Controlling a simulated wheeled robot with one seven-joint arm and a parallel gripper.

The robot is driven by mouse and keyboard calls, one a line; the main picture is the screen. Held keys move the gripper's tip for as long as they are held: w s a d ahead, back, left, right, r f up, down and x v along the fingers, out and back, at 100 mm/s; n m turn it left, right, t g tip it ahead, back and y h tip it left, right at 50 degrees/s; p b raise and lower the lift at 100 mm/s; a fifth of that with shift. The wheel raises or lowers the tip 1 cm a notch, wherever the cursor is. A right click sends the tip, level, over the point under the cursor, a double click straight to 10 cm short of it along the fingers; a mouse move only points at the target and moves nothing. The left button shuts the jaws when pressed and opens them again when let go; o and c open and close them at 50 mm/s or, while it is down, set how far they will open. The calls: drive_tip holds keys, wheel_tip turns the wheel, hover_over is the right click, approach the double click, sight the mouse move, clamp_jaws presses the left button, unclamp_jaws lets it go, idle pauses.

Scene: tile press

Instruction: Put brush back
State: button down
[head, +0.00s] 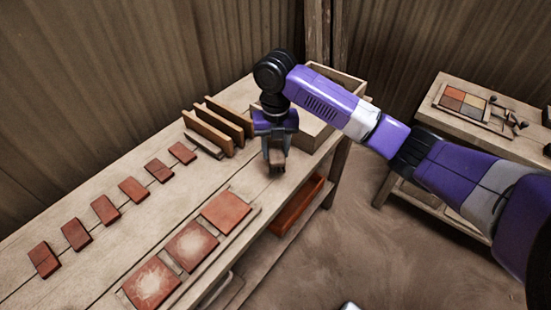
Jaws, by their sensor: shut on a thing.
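My gripper (276,150) is over the right end of the long wooden workbench (105,215), pointing down. It is shut on a small brown, blocky thing, which I take to be the brush (277,162). Only its lower part shows below the jaws; the rest is hidden by the gripper. I cannot tell whether its lower end touches the bench top. A pale wooden box (318,130) stands just behind and right of my gripper, partly hidden by my arm.
Upright wooden boards (215,128) stand left of my gripper. Several small red tiles (105,210) line the bench. Larger square tiles (192,245), two with pale dusty patches, lie along the front edge. A side table (480,130) with a coloured tile panel (463,101) stands right.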

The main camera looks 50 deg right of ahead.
drive_tip(key=shift+f, duration=2.15)
drive_tip(key=shift+f, duration=0.2)
drive_tip(key=c, duration=0.8)
unclamp_jaws()
drive_tip(key=shift+r, duration=0.1)
